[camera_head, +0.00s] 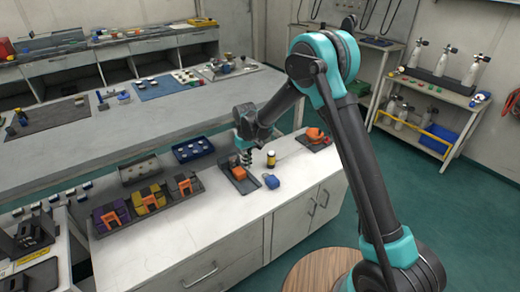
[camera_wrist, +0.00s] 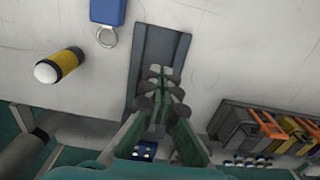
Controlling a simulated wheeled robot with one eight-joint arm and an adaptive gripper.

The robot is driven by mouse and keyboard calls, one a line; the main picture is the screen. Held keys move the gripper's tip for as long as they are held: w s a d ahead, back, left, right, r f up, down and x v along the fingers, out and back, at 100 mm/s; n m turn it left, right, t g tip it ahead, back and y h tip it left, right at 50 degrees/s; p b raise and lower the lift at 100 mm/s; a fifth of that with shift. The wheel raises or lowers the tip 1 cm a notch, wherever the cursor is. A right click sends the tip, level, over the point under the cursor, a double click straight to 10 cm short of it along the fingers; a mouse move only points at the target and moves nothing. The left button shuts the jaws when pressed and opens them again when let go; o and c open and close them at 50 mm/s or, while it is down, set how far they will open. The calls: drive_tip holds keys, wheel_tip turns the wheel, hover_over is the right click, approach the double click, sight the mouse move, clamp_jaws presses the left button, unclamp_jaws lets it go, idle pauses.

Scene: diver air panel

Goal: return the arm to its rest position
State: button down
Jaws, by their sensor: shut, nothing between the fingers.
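My gripper (camera_head: 246,158) is shut and empty, pointing down over the white counter (camera_head: 205,228). In the wrist view its closed fingers (camera_wrist: 161,84) are in front of a dark grey holder (camera_wrist: 158,48) and hide part of it. In the head view this holder (camera_head: 247,187) bears an orange piece (camera_head: 239,173) and sits just below my gripper. I cannot tell the exact gap between fingertips and holder. My arm (camera_head: 345,135) reaches from the lower right up to a raised elbow and down to the counter.
A yellow and black bottle (camera_head: 271,160) and a blue tag (camera_head: 271,181) are close to the right of my gripper. A rack with orange clips (camera_head: 148,202) and a blue tray (camera_head: 194,149) are to the left. A raised grey shelf (camera_head: 180,110) runs behind. Green floor (camera_head: 450,215) is clear at right.

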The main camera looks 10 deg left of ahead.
drive_tip(key=s+d+r+m+t, duration=0.15)
drive_tip(key=d+r, duration=0.25)
drive_tip(key=d, duration=0.5)
drive_tip(key=s+d+r+m, duration=0.15)
drive_tip(key=d+r, duration=0.25)
drive_tip(key=d, duration=0.6)
drive_tip(key=s+d+r+m, duration=0.15)
drive_tip(key=d+r, duration=0.25)
drive_tip(key=d, duration=0.5)
drive_tip(key=s+d+f+m+t, duration=0.1)
drive_tip(key=s+d+m, duration=0.4)
drive_tip(key=s+d, duration=1.1)
drive_tip(key=shift+s+d+f+t, duration=0.25)
drive_tip(key=shift+s+d+t, duration=0.05)
drive_tip(key=shift+d+t, duration=0.6)
